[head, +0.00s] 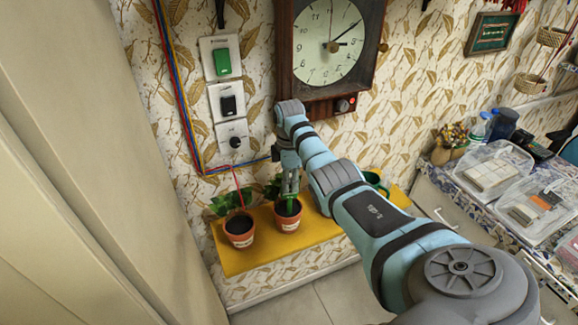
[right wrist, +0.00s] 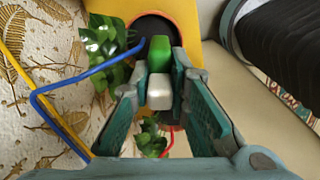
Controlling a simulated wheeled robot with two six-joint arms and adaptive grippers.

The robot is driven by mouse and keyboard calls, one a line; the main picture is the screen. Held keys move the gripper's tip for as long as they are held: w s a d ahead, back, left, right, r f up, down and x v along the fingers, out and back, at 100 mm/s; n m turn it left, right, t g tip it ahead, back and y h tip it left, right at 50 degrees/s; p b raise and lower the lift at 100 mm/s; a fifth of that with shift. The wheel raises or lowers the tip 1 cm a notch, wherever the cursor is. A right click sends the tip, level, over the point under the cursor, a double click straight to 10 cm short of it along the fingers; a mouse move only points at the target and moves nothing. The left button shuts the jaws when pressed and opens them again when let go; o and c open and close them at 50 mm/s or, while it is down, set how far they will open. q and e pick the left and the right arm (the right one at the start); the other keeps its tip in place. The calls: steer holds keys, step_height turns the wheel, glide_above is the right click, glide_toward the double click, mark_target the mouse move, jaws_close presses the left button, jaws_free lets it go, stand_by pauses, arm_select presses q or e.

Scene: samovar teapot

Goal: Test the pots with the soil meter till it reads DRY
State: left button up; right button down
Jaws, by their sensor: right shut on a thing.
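My right gripper (head: 289,186) is shut on the soil meter, which shows green (head: 291,204) in the head view. In the right wrist view the meter (right wrist: 160,55) has a green part and a white block between the fingers (right wrist: 160,88). It is over the dark soil of the right terracotta pot (head: 287,222); its lower end is hidden, so I cannot tell how deep it goes. The left terracotta pot (head: 239,233), with a leafy plant, stands beside it. I cannot read the meter. My left gripper is not in view.
Both pots stand on a yellow shelf (head: 262,254) against the wall. A green object (head: 375,181) is partly behind my right arm. A wall clock (head: 326,42) and switches (head: 222,60) are above. Wires run down the wall. A counter with clear boxes (head: 488,172) is at the right.

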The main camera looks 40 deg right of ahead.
stand_by(0.5)
steer(key=c, duration=1.5)
jaws_free()
steer(key=shift+o, duration=0.2)
steer(key=shift+r, duration=0.3)
step_height(320, 180, up, 7)
steer(key=shift+a+r, duration=0.1)
steer(key=shift+f, duration=0.2)
